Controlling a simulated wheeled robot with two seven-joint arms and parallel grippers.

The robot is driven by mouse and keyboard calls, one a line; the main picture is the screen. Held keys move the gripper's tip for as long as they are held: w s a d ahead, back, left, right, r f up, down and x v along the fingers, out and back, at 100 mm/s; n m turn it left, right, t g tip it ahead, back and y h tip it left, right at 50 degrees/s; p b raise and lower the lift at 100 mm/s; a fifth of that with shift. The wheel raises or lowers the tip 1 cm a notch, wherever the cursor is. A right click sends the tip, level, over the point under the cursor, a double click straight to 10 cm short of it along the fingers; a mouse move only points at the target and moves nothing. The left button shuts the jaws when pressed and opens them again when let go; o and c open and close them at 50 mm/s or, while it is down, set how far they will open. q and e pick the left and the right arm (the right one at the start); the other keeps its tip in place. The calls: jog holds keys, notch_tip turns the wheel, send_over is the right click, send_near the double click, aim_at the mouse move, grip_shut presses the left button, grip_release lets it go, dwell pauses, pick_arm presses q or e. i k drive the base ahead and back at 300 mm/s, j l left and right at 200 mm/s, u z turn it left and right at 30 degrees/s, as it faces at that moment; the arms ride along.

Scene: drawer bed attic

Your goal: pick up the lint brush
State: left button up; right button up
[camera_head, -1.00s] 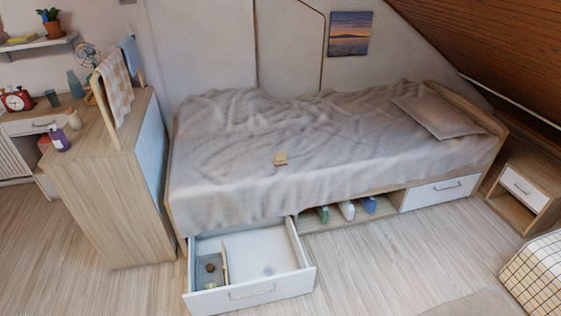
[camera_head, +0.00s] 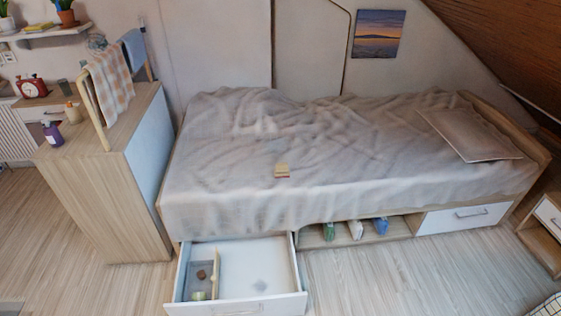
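A small tan block-like thing with a reddish lower edge (camera_head: 282,171) lies on the grey bed cover near the middle of the bed. It may be the lint brush, but it is too small to be sure. The open drawer (camera_head: 262,306) under the bed holds a small brown thing (camera_head: 201,274) and a pale green thing (camera_head: 198,296) in its left compartment, left of a wooden divider (camera_head: 215,272). Neither of my grippers is in view.
The bed (camera_head: 350,150) stands against the back wall. A wooden cabinet (camera_head: 105,190) with a towel rack is at its left. Several boxes sit in the open shelf below the bed (camera_head: 355,231). The floor in front is clear, right of the drawer.

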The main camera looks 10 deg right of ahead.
aim_at(282, 170)
jog(key=i+l+u, duration=0.25)
jog(key=l+u, duration=0.2)
jog(key=l, duration=0.45)
jog(key=i+l+u, duration=0.1)
jog(key=l+u, duration=0.3)
jog(key=l, duration=0.55)
jog(key=l+u, duration=0.45)
jog(key=l, duration=0.5)
jog(key=k, duration=0.05)
